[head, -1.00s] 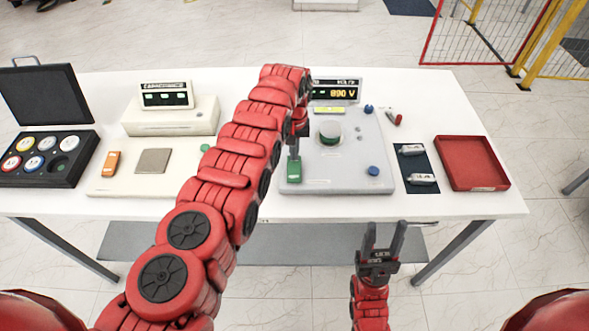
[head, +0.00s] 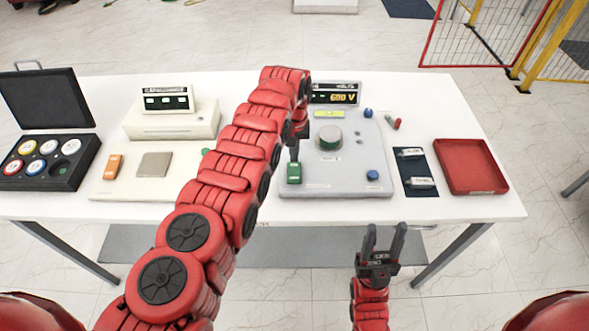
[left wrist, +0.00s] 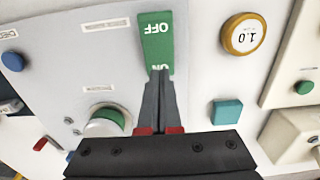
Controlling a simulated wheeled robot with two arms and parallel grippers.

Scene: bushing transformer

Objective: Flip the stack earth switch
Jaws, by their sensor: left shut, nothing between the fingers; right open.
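The green rocker switch (head: 294,173) sits at the front left of the grey console (head: 345,187). In the left wrist view the green rocker (left wrist: 155,38) reads OFF at its far end and ON at its near end. My left gripper (left wrist: 161,76) is shut and empty, its fingertips at the ON end; they appear to touch it, though contact is hard to confirm. In the head view my left gripper (head: 294,157) points down just behind the switch. My right gripper (head: 384,238) is open and empty in front of the table.
The console has a large round knob (head: 329,138), a blue knob (head: 372,175) and a voltage display (head: 334,97). A red tray (head: 472,166) and a dark mat (head: 417,186) lie to the right. My left arm hides part of the table's middle.

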